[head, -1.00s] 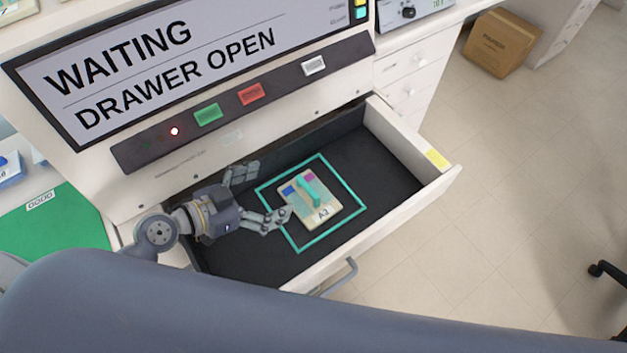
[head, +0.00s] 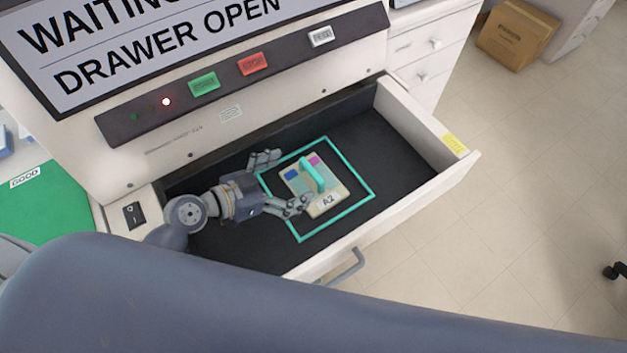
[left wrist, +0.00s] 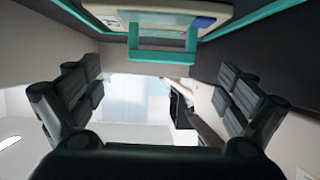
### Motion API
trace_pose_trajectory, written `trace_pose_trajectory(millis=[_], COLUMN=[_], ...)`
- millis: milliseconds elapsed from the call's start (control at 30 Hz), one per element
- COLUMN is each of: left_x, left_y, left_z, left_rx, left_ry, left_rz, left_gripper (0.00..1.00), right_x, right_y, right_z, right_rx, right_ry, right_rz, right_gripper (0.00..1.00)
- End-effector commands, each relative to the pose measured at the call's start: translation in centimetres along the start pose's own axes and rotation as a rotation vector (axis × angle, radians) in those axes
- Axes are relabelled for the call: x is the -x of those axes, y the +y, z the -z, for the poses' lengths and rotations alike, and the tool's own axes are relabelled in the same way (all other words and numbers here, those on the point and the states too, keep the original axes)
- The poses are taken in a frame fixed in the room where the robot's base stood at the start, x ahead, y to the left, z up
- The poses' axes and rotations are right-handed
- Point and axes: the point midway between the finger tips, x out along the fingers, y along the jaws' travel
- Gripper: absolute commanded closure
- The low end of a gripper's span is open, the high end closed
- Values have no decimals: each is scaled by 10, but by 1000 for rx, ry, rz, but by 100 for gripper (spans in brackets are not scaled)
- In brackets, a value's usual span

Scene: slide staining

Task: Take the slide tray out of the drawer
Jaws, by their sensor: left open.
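The slide tray (head: 325,203) is a small cream block labelled A2, with blue and pink patches and a raised teal handle (head: 313,177). It lies inside a teal outline (head: 358,203) on the dark floor of the open drawer (head: 405,150). My left gripper (head: 280,182) is open and empty, reaching in from the left, with its fingertips just left of the tray. In the left wrist view the tray (left wrist: 150,18) and its handle (left wrist: 162,55) show at the top, between and beyond the spread fingers. My right gripper is not in view.
The drawer's right wall (head: 425,135) and front handle (head: 347,268) frame the space. Above it is a panel with green (head: 204,83), red (head: 252,64) and white (head: 320,37) buttons and a screen reading DRAWER OPEN. A green mat (head: 45,215) lies at left.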

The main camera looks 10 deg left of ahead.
Motion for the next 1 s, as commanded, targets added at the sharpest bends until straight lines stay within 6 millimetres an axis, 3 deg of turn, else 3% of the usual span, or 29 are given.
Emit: trace_pose_trajectory(millis=[267,600,900,1000], left_x=[-22,-63,-68,-67], left_y=[0,-2,-2,-2], left_z=[-1,-4,-5,-5], left_rx=[0,0,-1,-1], left_ry=[0,0,-2,-2], left_rz=[0,0,0,0], left_gripper=[3,3,3,24], right_x=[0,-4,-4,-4], right_y=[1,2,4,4], right_z=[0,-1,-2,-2], right_rx=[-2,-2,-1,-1], right_ry=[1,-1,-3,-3], right_rz=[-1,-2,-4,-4], right_gripper=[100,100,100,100])
